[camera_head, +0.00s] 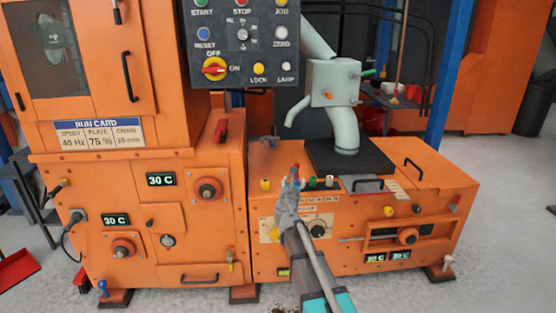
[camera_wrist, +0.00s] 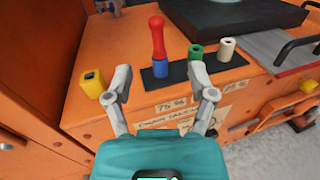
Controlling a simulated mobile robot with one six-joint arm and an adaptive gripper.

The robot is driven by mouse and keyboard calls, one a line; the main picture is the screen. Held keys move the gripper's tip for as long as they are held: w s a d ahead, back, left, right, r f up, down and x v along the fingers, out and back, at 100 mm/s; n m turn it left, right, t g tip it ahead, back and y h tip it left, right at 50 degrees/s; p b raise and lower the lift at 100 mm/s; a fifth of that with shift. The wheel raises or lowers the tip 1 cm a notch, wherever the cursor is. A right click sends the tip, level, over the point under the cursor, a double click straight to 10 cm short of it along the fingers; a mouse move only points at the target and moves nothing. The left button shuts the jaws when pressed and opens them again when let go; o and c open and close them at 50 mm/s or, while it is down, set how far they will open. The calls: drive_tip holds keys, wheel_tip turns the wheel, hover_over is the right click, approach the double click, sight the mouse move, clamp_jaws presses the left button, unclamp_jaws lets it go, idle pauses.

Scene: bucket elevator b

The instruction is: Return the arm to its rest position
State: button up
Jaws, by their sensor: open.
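My gripper (camera_wrist: 165,98) is open, with its two grey fingers apart and nothing between them in the wrist view. In the head view my gripper (camera_head: 291,195) is in front of the lower orange cabinet (camera_head: 265,215), near its top front edge. Beyond the fingertips a red peg (camera_wrist: 157,38) stands upright on a blue socket (camera_wrist: 160,66) on a black strip. Whether the fingers touch the cabinet cannot be told.
A green piece (camera_wrist: 196,52) and a white piece (camera_wrist: 227,48) stand to the right on the strip. A yellow socket (camera_wrist: 93,82) stands at the left. The control panel (camera_head: 242,45) hangs above. A pale green spout machine (camera_head: 335,85) stands behind.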

drive_tip(key=s+d+f+m+g+h+p, duration=0.15)
drive_tip(key=s+d+f+m+g, duration=0.3)
drive_tip(key=s+m, duration=0.45)
drive_tip(key=s+d+f+m+g+h+p, duration=0.1)
drive_tip(key=s+d+f+m+g+p, duration=0.15)
drive_tip(key=s+d+m+g, duration=0.6)
drive_tip(key=s+a+f+m+g+y+p, duration=0.1)
drive_tip(key=s+a+f+m+g+y, duration=0.2)
drive_tip(key=s+m, duration=0.4)
drive_tip(key=s+a+f+m+g+y+p, duration=0.1)
drive_tip(key=s+a+f+m+y, duration=0.1)
drive_tip(key=s+a+m+y, duration=0.35)
drive_tip(key=s+r+m+p, duration=0.1)
drive_tip(key=r+p, duration=1.8)
drive_tip(key=s+a+r+m+h+p, duration=0.1)
drive_tip(key=s+r+p, duration=0.1)
drive_tip(key=r+p, duration=1.6)
drive_tip(key=shift+s+r+m+p, duration=0.3)
drive_tip(key=shift+r+p, duration=0.1)
drive_tip(key=shift+p, duration=0.2)
